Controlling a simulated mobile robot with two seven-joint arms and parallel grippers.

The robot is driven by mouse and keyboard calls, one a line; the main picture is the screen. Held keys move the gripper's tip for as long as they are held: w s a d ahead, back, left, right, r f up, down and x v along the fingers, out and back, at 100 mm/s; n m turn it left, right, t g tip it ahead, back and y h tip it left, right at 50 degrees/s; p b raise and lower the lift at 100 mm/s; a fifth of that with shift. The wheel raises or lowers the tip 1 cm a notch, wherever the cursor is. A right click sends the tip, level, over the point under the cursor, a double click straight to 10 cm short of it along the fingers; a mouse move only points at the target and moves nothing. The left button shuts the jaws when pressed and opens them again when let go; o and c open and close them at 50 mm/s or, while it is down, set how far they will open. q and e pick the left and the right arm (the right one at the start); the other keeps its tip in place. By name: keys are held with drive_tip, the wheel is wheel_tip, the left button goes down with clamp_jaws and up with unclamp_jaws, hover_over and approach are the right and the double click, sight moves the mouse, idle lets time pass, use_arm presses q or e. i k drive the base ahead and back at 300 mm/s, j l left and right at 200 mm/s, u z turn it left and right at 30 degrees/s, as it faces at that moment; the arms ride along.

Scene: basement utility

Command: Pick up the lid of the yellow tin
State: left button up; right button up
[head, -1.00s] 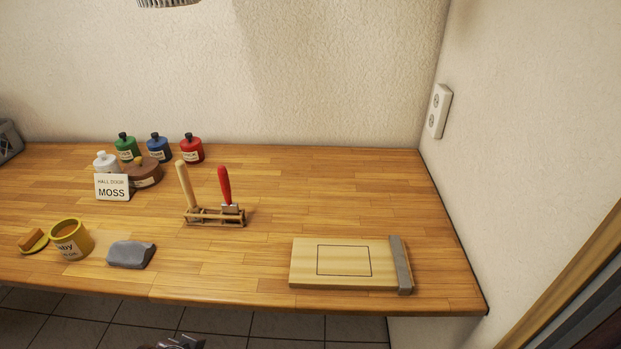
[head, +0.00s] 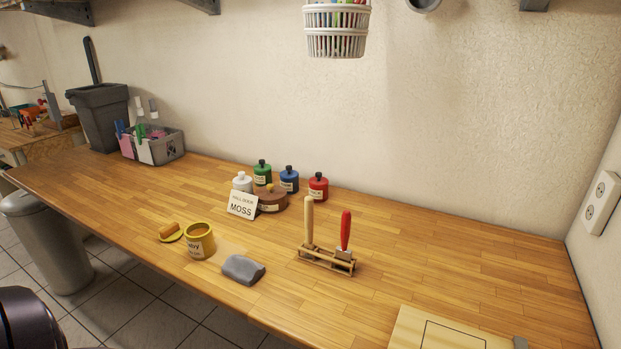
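The yellow tin (head: 201,243) stands open and upright near the front edge of the workbench, with brown contents and a partly readable white label. Its lid (head: 163,240) appears to be the flat yellow disc lying on the bench just left of the tin. An orange-brown block-shaped piece (head: 169,230) sits on the disc; I cannot tell whether it is a handle or a separate thing. Neither of my grippers shows in the head view.
A grey lump (head: 243,269) lies right of the tin. Behind stand a MOSS card (head: 242,206), a brown round container (head: 272,202) and several small bottles. A wooden rack (head: 325,262) holds two upright tools. A grey caddy (head: 168,148) stands far left; the bench between is clear.

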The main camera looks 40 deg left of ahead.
sight(172, 232)
drive_tip(key=u, duration=1.2)
drive_tip(key=k+u, duration=0.15)
drive_tip(key=u, duration=0.6)
drive_tip(key=i, duration=0.25)
drive_tip(key=j, duration=0.05)
